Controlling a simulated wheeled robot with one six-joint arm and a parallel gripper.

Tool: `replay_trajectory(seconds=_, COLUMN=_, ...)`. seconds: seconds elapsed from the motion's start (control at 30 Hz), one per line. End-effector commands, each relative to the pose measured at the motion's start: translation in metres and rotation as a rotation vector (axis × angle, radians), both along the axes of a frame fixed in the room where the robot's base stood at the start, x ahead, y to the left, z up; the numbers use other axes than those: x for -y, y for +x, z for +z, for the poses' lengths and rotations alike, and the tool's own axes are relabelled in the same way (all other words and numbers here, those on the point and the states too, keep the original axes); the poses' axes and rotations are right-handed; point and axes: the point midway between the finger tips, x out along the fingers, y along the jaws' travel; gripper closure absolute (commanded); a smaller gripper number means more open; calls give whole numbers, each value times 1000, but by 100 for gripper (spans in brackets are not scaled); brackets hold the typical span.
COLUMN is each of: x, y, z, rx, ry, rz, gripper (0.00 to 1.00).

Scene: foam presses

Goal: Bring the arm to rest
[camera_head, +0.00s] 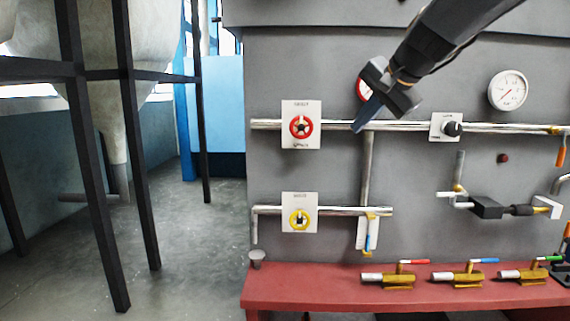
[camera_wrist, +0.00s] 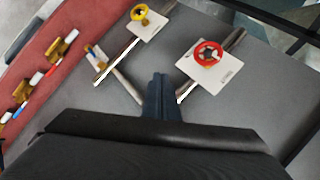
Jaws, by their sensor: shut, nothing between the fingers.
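My gripper (camera_head: 358,127) comes in from the upper right in the head view, pointing down and to the left. Its blue fingers are shut and hold nothing. It hangs in front of the grey panel, and in the picture its tips overlap the upper pipe, to the right of the red handwheel (camera_head: 301,127). I cannot tell the exact gap to the pipe. In the wrist view the shut fingers (camera_wrist: 160,85) point toward the panel, with the red handwheel (camera_wrist: 208,53) to the upper right and the yellow handwheel (camera_wrist: 139,13) above. A gauge behind the gripper is partly hidden.
A red bench (camera_head: 275,287) carries several valves with coloured levers and a small cup (camera_head: 256,258). A pressure gauge (camera_head: 508,90) and a black knob (camera_head: 452,128) are on the panel's right. A hopper on dark legs (camera_head: 86,180) stands left; the floor between is clear.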

Motion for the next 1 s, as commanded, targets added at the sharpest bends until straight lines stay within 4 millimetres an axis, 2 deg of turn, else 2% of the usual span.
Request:
replay_trajectory(seconds=0.03, x=-1, y=-10, z=-36, rx=-46, ry=-46, rz=26, gripper=100)
replay_trajectory(seconds=0.2, x=1, y=-53, z=-145, rx=-184, ry=-220, rz=145, gripper=100)
replay_trajectory(seconds=0.37, x=3, y=-114, z=-239, rx=-309, ry=-376, rz=304, gripper=100)
replay_trajectory(seconds=0.4, x=3, y=-131, z=-260, rx=-340, ry=-412, rz=349, gripper=100)
replay_trajectory(seconds=0.5, x=5, y=-177, z=-307, rx=-409, ry=-496, rz=471, gripper=100)
replay_trajectory(seconds=0.6, x=7, y=-219, z=-342, rx=-463, ry=-561, rz=585, gripper=100)
replay_trajectory(seconds=0.73, x=10, y=-258, z=-370, rx=-508, ry=-614, rz=695, gripper=100)
replay_trajectory(seconds=0.87, x=11, y=-276, z=-380, rx=-524, ry=-636, rz=746, gripper=100)
replay_trajectory(seconds=1.0, x=12, y=-277, z=-381, rx=-525, ry=-637, rz=749, gripper=100)
